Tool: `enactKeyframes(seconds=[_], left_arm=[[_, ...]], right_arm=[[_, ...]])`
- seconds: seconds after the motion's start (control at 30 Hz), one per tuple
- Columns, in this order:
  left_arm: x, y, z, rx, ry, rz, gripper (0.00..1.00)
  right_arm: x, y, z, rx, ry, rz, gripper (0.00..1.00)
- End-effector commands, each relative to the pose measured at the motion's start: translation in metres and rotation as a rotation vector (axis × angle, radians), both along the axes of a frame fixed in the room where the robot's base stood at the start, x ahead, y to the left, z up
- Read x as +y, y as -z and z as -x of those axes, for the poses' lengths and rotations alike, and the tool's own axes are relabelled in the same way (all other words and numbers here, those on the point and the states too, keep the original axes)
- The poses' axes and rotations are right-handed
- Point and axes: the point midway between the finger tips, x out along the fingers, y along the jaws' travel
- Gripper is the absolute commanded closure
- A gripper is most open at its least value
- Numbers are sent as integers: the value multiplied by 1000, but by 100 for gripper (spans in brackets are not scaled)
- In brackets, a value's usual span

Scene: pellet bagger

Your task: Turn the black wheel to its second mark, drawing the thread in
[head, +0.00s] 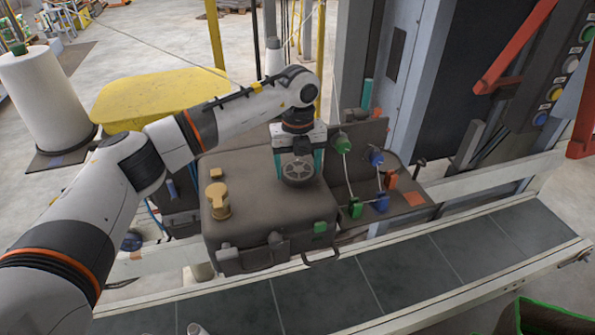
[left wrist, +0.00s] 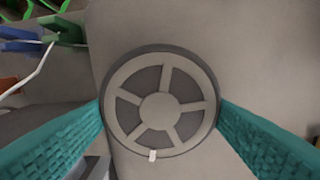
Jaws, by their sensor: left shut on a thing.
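The black wheel (head: 298,172) lies flat on top of the dark grey machine box (head: 270,222). In the left wrist view the wheel (left wrist: 160,106) has a lighter spoked face and one pale mark (left wrist: 152,155) at its lower rim. My left gripper (head: 298,165) points down over the wheel, its teal fingers shut on opposite sides of the rim. A pale thread (head: 347,165) runs from the green guide (head: 343,144) down toward the lower green clip (head: 355,208). A second mark is not clear to me. My right gripper is not seen.
A yellow knob (head: 217,200) stands left of the wheel on the box. A blue guide (head: 376,157), a blue clip (head: 381,202) and an orange block (head: 390,179) are on the right panel. A dark conveyor (head: 400,270) runs along the front.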

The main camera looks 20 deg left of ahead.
Motion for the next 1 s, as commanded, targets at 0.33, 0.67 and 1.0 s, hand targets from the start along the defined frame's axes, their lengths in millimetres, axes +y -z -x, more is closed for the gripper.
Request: enactKeyframes(seconds=[0.33, 0.67, 1.0], left_arm=[[-2, 3, -1, -4, 329, 2, 51], [-4, 2, -1, -5, 643, 3, 51], [-5, 0, -1, -5, 964, 1, 51]], right_arm=[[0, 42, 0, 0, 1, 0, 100], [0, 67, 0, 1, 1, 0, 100], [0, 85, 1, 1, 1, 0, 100]])
